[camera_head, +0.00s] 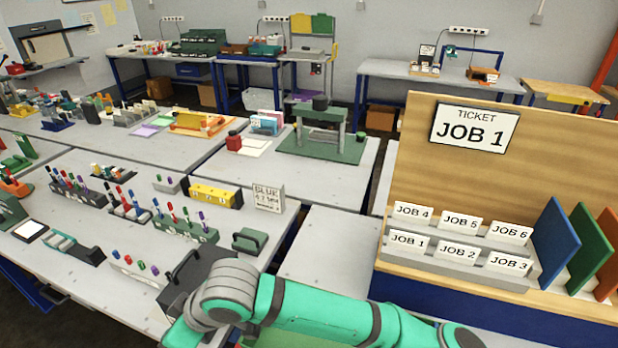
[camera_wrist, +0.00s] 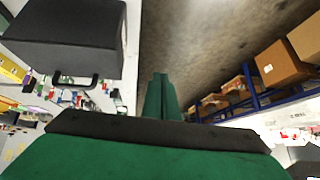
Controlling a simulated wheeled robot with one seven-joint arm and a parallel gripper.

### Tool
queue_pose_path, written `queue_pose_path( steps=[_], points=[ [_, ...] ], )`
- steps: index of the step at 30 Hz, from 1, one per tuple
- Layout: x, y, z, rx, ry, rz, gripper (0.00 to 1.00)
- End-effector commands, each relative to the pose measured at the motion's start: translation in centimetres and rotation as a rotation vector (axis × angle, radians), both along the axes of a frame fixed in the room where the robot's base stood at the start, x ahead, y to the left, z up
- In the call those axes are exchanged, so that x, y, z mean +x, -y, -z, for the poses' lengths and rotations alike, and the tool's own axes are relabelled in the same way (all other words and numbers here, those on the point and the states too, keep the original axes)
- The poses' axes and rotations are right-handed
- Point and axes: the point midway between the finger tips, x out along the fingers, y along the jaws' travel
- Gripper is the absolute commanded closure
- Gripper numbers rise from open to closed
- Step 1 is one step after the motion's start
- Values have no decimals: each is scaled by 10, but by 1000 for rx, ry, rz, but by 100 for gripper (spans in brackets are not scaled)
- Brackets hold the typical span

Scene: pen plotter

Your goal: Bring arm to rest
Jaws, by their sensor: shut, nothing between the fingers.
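My arm (camera_head: 330,312) is green with grey joints and reaches across the bottom of the head view, bent at a grey joint near the front table edge. My gripper (camera_wrist: 160,95) shows in the wrist view, its two green fingers together with nothing between them. In the head view I cannot make out the fingers. A dark grey box with a handle (camera_wrist: 65,35) is at the upper left of the wrist view, apart from the fingers. A dark box (camera_head: 198,270) also stands beside my arm in the head view.
A wooden ticket board (camera_head: 420,130) with job cards and coloured panels is at right. The grey tabletop (camera_head: 325,250) between them is clear. The plotter (camera_head: 320,130) stands behind.

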Motion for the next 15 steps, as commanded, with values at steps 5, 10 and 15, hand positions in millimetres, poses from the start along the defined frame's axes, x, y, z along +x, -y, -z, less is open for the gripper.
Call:
queue_pose_path(
  steps=[5, 10, 15],
  points=[
    [-2, -55, -43, 269, 24, 6, 100],
    [4, -83, -86, 503, 45, 49, 100],
    [14, -94, -124, 718, 61, 118, 100]
  ],
)
